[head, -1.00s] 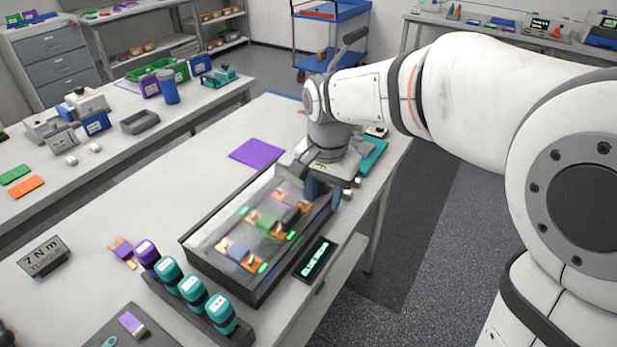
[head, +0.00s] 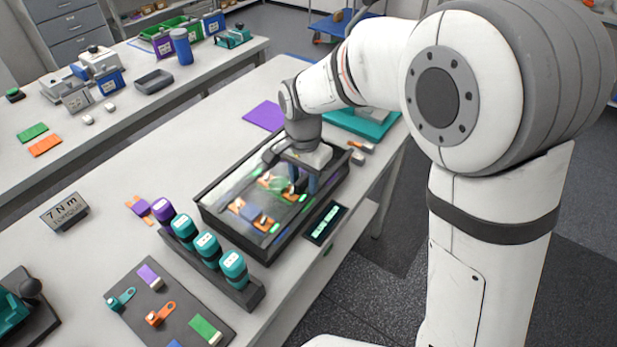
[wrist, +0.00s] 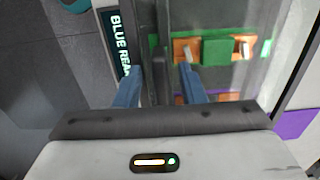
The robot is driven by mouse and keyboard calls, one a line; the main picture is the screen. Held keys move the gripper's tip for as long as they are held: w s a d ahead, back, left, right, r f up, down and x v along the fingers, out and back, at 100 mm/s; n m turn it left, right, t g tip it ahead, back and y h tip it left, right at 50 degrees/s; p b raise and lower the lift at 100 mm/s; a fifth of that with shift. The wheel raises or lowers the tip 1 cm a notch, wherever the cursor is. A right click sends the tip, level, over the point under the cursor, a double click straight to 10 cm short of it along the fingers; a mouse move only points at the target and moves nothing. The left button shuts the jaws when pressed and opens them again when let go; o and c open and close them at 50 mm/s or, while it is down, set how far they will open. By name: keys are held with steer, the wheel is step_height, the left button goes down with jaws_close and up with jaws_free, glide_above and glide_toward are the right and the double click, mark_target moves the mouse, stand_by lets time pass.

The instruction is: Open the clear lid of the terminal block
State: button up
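The terminal block is a dark-framed box (head: 222,220) on the bench. Its clear lid (head: 238,192) looks closed flat over the coloured terminals. In the wrist view, the lid (wrist: 215,18) covers a green piece (wrist: 218,50) between orange terminals. My gripper (head: 303,187) points down at the right part of the box, near its front edge. In the wrist view, the blue fingers of my gripper (wrist: 157,80) stand apart, one on each side of the box's long edge strip. Finger contact with the lid is not clear.
A display (head: 326,222) lies close beside the box's front edge; its text starts "BLUE REA" in the wrist view (wrist: 122,45). A rack of purple and teal capped items (head: 207,250) stands left of the box. A purple sheet (head: 264,115) lies behind.

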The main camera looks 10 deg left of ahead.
jaws_close()
stand_by(0.3)
